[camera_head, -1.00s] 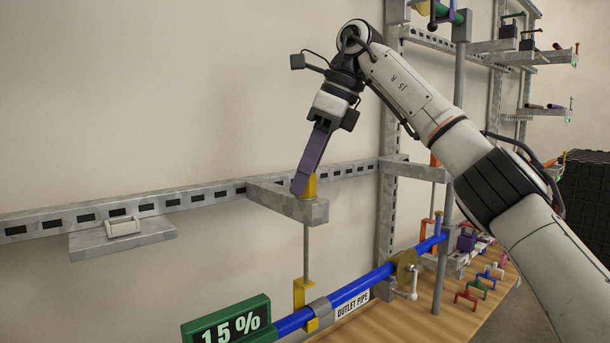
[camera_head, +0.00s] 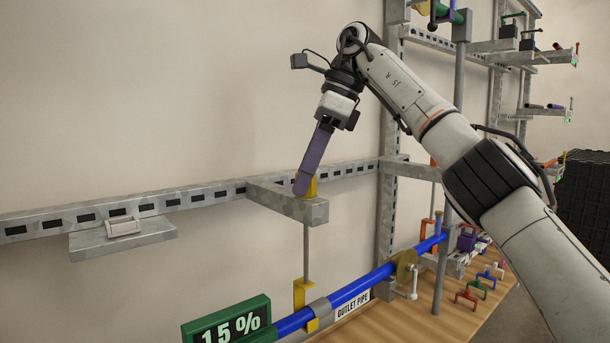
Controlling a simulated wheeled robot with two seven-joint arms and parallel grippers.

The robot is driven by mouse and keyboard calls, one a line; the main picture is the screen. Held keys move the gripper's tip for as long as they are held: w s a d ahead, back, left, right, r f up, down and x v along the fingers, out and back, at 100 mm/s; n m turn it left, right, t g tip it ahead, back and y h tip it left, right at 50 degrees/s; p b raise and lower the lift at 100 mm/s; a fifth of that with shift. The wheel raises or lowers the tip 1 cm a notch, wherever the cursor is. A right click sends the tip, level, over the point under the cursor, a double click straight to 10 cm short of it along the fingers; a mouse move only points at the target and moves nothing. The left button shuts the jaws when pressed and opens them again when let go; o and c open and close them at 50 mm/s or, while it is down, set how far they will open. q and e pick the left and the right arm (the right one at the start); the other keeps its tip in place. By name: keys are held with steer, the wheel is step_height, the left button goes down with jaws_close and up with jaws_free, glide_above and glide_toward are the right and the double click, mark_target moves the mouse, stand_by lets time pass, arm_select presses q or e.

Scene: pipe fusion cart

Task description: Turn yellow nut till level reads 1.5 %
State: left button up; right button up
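The yellow nut (camera_head: 311,187) sits on top of the grey bracket arm (camera_head: 285,201), above a thin rod that runs down to a yellow hanger (camera_head: 300,294) on the blue outlet pipe (camera_head: 355,290). My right gripper (camera_head: 302,187) points down at the nut, and its purple fingers hide part of it. I cannot tell from this angle whether the fingers are closed on the nut. The green-framed level display (camera_head: 229,325) reads 1.5 %, with its lower part cut off by the picture edge. My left gripper is not in view.
A slotted grey rail (camera_head: 190,199) runs along the wall, with a small shelf (camera_head: 150,235) at left. A grey upright post (camera_head: 449,180) stands right of the bracket. Coloured clamps (camera_head: 467,296) stand on the wooden bench (camera_head: 425,310).

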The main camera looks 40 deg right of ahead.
steer(key=o, duration=0.3)
steer(key=shift+o, duration=0.2)
steer(key=shift+v, duration=1.55)
steer(key=s+d, duration=0.7)
steer(key=d, duration=0.2)
steer(key=shift+d, duration=0.3)
